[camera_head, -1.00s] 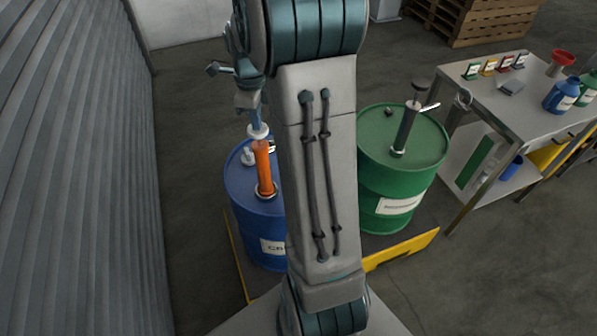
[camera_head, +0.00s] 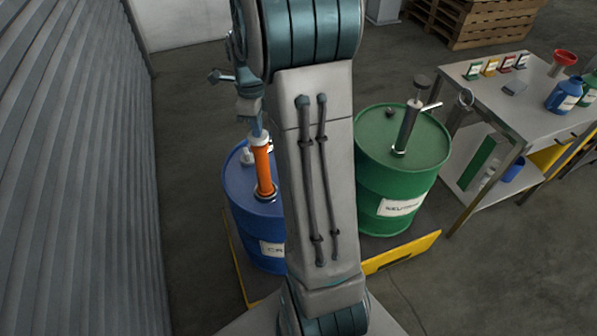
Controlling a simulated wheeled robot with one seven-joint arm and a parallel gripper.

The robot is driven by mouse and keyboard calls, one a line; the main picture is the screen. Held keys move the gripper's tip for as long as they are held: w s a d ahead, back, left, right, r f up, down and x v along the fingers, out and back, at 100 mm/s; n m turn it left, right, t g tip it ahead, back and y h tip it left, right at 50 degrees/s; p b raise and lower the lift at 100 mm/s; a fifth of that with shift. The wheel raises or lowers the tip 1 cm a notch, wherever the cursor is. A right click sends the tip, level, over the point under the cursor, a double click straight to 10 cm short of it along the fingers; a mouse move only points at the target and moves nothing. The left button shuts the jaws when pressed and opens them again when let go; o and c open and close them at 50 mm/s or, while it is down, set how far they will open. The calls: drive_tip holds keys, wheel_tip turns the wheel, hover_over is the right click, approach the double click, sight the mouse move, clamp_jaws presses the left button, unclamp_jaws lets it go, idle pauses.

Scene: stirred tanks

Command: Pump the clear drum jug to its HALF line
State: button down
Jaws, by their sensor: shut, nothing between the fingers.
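The blue drum (camera_head: 240,190) stands left of my arm, its label partly hidden behind the arm; only its first letters show. An orange pump (camera_head: 264,172) stands upright on its lid, with a white top (camera_head: 259,138) low against the orange barrel. My gripper (camera_head: 257,129) is shut and empty, pointing down at the pump top and appearing to touch it. A small white fitting (camera_head: 247,157) sits on the lid beside the pump. I cannot make out the jug or its HALF line; my arm covers the area right of the pump.
A green drum (camera_head: 385,185) with a dark pump (camera_head: 407,130) stands right of my arm. Both drums stand on a yellow-edged base (camera_head: 402,252). A bench (camera_head: 510,115) holds bottles and a red funnel (camera_head: 563,61). A ribbed wall (camera_head: 75,190) is at left.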

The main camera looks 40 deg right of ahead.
drive_tip(key=shift+f, duration=0.3)
wheel_tip(320, 180, up, 8)
drive_tip(key=p, duration=0.5)
drive_tip(key=shift+p, duration=0.3)
drive_tip(key=shift+f, duration=0.2)
drive_tip(key=shift+f+b, duration=2.75)
drive_tip(key=shift+f, duration=1)
drive_tip(key=shift+r, duration=0.1)
wheel_tip(320, 180, up, 8)
drive_tip(key=p, duration=0.6)
drive_tip(key=shift+f, duration=0.2)
drive_tip(key=shift+f, duration=0.15)
idle(0.8)
